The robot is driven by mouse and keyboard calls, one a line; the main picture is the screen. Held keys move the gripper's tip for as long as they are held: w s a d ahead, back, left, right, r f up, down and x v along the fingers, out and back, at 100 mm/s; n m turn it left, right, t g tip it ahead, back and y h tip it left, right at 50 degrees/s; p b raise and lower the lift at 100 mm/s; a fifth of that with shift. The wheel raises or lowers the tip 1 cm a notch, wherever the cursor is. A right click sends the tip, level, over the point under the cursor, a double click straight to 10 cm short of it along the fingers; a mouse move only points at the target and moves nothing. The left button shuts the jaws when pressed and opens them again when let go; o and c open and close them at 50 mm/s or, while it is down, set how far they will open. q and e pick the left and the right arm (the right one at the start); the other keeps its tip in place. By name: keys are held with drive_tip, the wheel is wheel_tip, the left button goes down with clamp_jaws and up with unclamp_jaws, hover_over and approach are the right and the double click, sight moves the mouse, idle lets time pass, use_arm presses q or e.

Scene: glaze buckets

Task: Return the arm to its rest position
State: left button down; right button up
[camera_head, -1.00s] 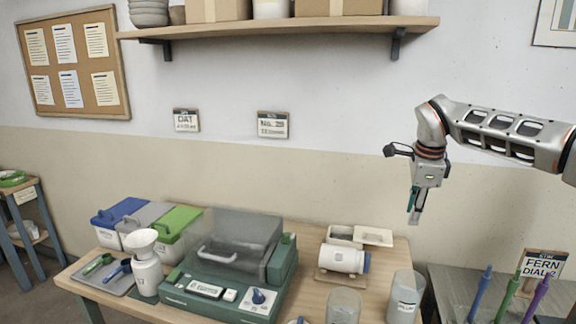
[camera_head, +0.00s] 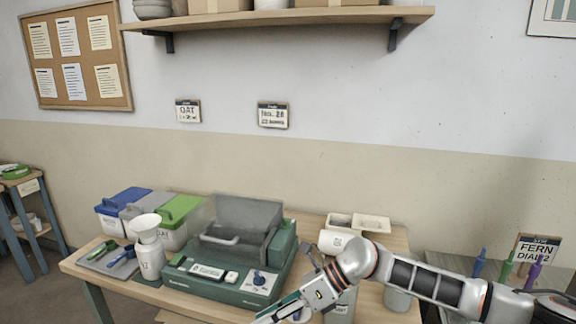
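My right arm comes in from the right, low in the head view. Its wrist hangs over the front right of the wooden table, and its gripper (camera_head: 280,315) points down and left near the bottom edge. The fingertips are partly cut off, so I cannot tell whether it is open or shut. My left gripper is not in view.
A green machine (camera_head: 225,272) with a clear lid stands mid-table. Left of it are a white bottle with a funnel (camera_head: 148,252), a grey tray (camera_head: 100,257), and bins with blue (camera_head: 124,199), grey and green lids. A side table (camera_head: 440,263) with coloured tools stands at right.

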drive_tip(key=s+a+r+m+t+y+b, duration=0.2)
drive_tip(key=s+a+m+t+y, duration=0.3)
drive_tip(key=a+m+y, duration=0.45)
drive_tip(key=w+d+f+m+t+h+b, duration=0.1)
drive_tip(key=d+f+m+t+h, duration=0.55)
drive_tip(key=m, duration=0.55)
drive_tip(key=d+f+m+t+h+b, duration=0.1)
drive_tip(key=d+f+m+t+h, duration=0.2)
drive_tip(key=d+f+m+t, duration=0.6)
drive_tip(key=s+d+f+m+g+h+b, duration=0.2)
drive_tip(key=s+d+f+m+g+h, duration=0.6)
drive_tip(key=s+d+f+m, duration=0.6)
drive_tip(key=s+d+f, duration=0.2)
drive_tip(key=d+f, duration=0.3)
drive_tip(key=shift+s+f+h, duration=0.15)
drive_tip(key=shift+s+h, duration=0.25)
drive_tip(key=shift+m, duration=0.25)
